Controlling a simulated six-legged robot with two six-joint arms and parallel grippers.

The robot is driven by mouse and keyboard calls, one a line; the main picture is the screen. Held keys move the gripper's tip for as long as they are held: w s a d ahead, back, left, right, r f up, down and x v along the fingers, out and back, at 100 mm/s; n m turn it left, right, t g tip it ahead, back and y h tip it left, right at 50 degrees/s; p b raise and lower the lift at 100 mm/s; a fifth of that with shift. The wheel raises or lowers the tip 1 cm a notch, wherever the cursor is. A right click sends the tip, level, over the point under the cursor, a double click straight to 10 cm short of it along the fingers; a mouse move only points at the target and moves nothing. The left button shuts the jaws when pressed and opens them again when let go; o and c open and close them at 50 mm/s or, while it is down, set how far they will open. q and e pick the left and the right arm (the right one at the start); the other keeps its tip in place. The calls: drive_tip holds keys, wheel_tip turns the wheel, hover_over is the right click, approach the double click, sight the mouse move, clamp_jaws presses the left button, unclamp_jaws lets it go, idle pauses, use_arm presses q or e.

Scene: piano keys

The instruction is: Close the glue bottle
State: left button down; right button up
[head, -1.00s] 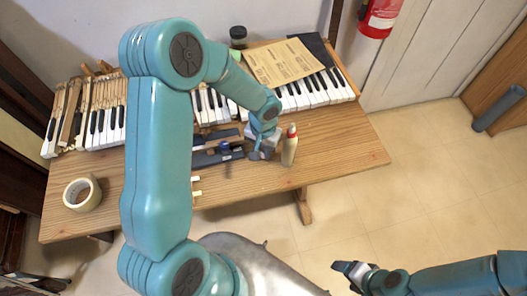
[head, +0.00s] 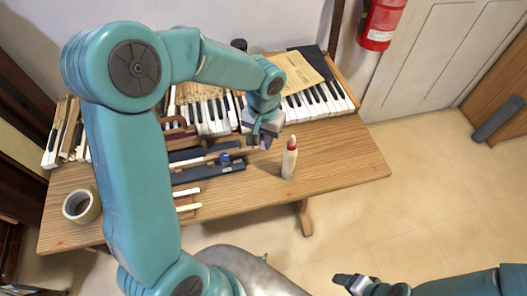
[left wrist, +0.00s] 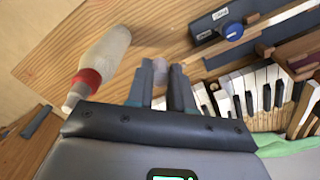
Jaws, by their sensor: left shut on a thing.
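The glue bottle (head: 289,163) stands upright near the table's front right, with a pale body, a red collar and a white tip. It also shows in the left wrist view (left wrist: 103,52), to the left of the fingers. My left gripper (head: 262,142) is left of the bottle and apart from it. In the left wrist view its fingers (left wrist: 162,85) are shut on a small pale thing (left wrist: 177,76), perhaps the bottle's cap; the fingers hide most of it. My right gripper (head: 346,279) is low at the right, off the table, its jaws unclear.
Piano keys (head: 318,102) run along the table's back, with a paper sheet (head: 300,75) on them. A dark tool with a blue knob (head: 224,158) lies left of my gripper. The table's right end (head: 345,165) is clear.

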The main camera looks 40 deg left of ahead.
use_arm(q)
wheel_tip(320, 180, up, 8)
drive_tip(key=shift+r, duration=0.25)
